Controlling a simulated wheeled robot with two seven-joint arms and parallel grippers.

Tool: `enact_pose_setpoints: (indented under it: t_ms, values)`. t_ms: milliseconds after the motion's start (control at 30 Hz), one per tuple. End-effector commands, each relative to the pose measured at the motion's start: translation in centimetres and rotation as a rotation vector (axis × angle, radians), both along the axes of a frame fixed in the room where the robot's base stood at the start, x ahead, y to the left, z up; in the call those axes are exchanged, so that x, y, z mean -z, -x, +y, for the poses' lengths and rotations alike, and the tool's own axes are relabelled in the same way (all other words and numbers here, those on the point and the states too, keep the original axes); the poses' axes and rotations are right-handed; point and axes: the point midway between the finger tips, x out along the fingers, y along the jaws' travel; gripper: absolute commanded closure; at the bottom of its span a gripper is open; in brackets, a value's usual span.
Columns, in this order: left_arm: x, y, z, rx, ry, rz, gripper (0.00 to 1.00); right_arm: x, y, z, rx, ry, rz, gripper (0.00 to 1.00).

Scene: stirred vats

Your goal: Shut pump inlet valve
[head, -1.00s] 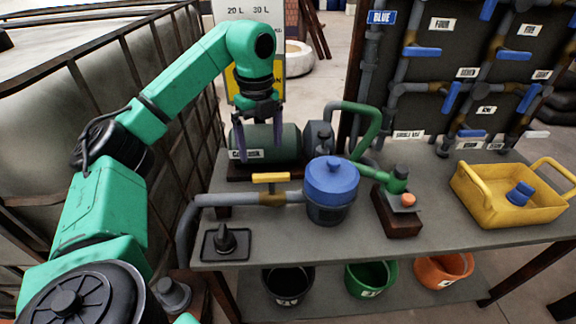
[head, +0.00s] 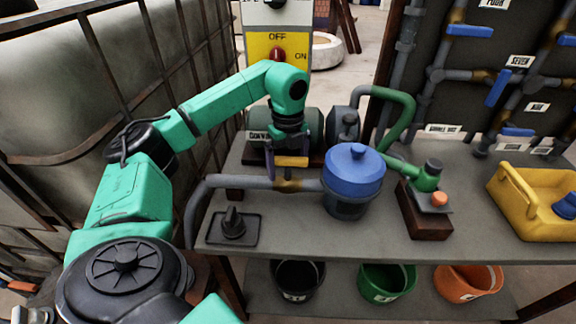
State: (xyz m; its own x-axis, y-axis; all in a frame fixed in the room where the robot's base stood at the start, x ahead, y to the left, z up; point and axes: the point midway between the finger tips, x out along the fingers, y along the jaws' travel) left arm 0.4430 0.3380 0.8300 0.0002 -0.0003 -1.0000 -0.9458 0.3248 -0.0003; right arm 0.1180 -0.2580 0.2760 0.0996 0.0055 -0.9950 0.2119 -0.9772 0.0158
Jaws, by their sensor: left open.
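The pump inlet valve has a yellow lever (head: 292,161) on a brass body (head: 288,185), set in the grey pipe (head: 235,181) left of the blue-lidded pump strainer pot (head: 352,178). The lever lies along the pipe's direction, a little above it. My left gripper (head: 288,157) points down right at the lever with its jaws open. One finger shows at the lever's left end; the other is hard to make out. I cannot tell whether the fingers touch the lever. My right gripper is not in view.
A green motor (head: 257,150) stands close behind the lever. Several buckets sit below. A caged tank (head: 60,100) stands at left.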

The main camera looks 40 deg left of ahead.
Motion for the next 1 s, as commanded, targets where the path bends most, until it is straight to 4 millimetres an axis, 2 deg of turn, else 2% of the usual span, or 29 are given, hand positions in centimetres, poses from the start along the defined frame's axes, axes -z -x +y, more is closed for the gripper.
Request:
enact_pose_setpoints:
  t_ms: [133, 167, 200, 267, 400, 767, 1000]
  values:
    - [-0.03, 0.0, 0.0, 0.0, 0.0, 0.0, 0.0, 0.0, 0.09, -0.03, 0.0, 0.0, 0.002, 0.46]
    - [-0.03, 0.0, 0.01, 0.0, 0.0, 0.0, 0.08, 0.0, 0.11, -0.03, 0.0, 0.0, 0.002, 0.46]
    - [-0.03, 0.0, 0.01, 0.0, 0.0, 0.0, 0.23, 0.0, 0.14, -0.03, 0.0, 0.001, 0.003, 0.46]
    - [-0.04, 0.0, 0.01, 0.0, 0.0, 0.0, 0.46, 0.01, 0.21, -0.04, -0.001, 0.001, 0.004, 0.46]
    - [-0.05, 0.0, 0.0, 0.0, 0.0, 0.0, 0.99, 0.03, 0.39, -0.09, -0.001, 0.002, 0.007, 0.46]
    - [-0.1, -0.01, -0.03, 0.008, 0.0, 0.0, 1.0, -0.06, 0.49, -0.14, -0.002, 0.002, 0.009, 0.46]
    - [-0.24, -0.01, -0.04, 0.074, 0.0, 0.0, 1.0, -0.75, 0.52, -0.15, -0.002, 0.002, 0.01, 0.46]
